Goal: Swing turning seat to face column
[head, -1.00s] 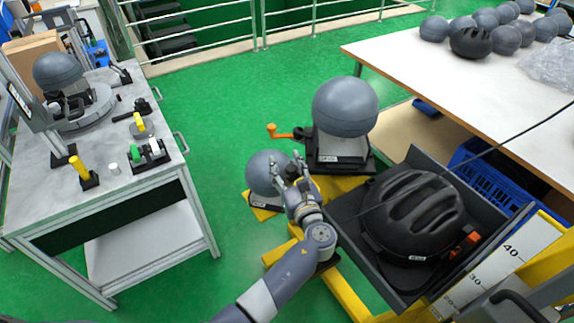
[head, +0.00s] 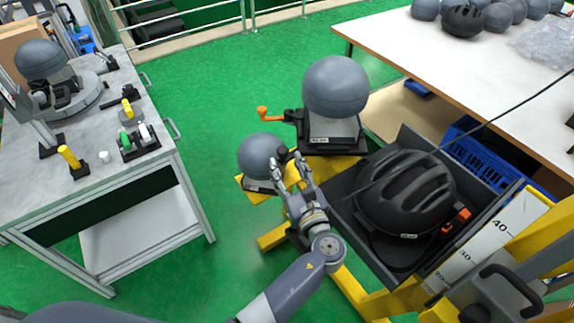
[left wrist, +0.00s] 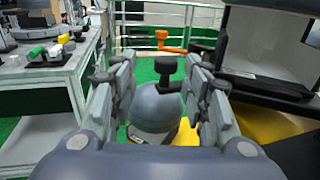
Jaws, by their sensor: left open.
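I take the turning seat to be the dark base (head: 315,146) under a large grey headform (head: 335,86), with an orange lever (head: 262,113) on its left; I cannot tell for sure. A smaller grey headform (head: 257,153) sits on a yellow foot beside it. A yellow column part with a scale (head: 500,232) is at the right. My right gripper is out of view.
A grey tray (head: 345,215) holding a black helmet (head: 405,193) lies right of my left gripper. A workbench (head: 120,185) stands at the left. A white table (head: 400,40) with several headforms is at the back right. Green floor (head: 200,90) is clear between them.

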